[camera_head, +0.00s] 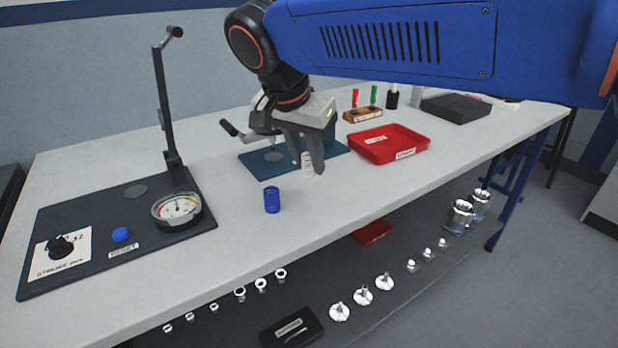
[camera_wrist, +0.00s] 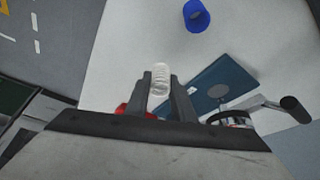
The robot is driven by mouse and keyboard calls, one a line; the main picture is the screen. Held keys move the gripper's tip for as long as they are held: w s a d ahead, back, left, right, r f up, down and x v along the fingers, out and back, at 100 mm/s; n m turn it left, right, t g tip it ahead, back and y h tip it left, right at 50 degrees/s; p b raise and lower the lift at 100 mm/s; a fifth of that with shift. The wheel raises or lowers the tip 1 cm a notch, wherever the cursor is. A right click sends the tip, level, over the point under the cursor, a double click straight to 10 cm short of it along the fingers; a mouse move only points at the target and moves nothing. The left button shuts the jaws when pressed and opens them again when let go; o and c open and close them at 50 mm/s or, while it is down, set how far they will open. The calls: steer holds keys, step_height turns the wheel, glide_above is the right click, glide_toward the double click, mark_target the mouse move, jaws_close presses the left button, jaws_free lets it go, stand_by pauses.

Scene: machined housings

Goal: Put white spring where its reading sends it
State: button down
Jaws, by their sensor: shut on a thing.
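The white spring (camera_head: 308,164) is between the fingers of my gripper (camera_head: 307,158), above the table near the blue plate's front edge. In the wrist view the white spring (camera_wrist: 160,79) stands between the two dark fingertips (camera_wrist: 160,88), which are shut on it. A tester on a dark base (camera_head: 60,206) has a round dial gauge (camera_head: 177,208), a lever arm (camera_head: 163,100), a knob (camera_head: 60,246) labelled for stroke and a blue button (camera_head: 120,234). The gauge's fine reading is too small to tell. A red tray (camera_head: 386,146) with a label stands to the right.
A blue cylinder (camera_head: 272,200) stands on the table between the tester and my gripper. A blue plate (camera_head: 258,164) with a lever device lies behind my gripper. A wooden block with red and green pieces (camera_head: 362,115) and a black case (camera_head: 455,107) are farther back. Metal parts fill the lower shelf.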

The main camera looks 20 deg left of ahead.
mark_target(308, 175)
steer(key=shift+f, duration=2.15)
steer(key=shift+f, duration=0.1)
steer(key=c, duration=1.5)
jaws_free()
steer(key=v, duration=1.2)
steer(key=shift+w+d, duration=0.1)
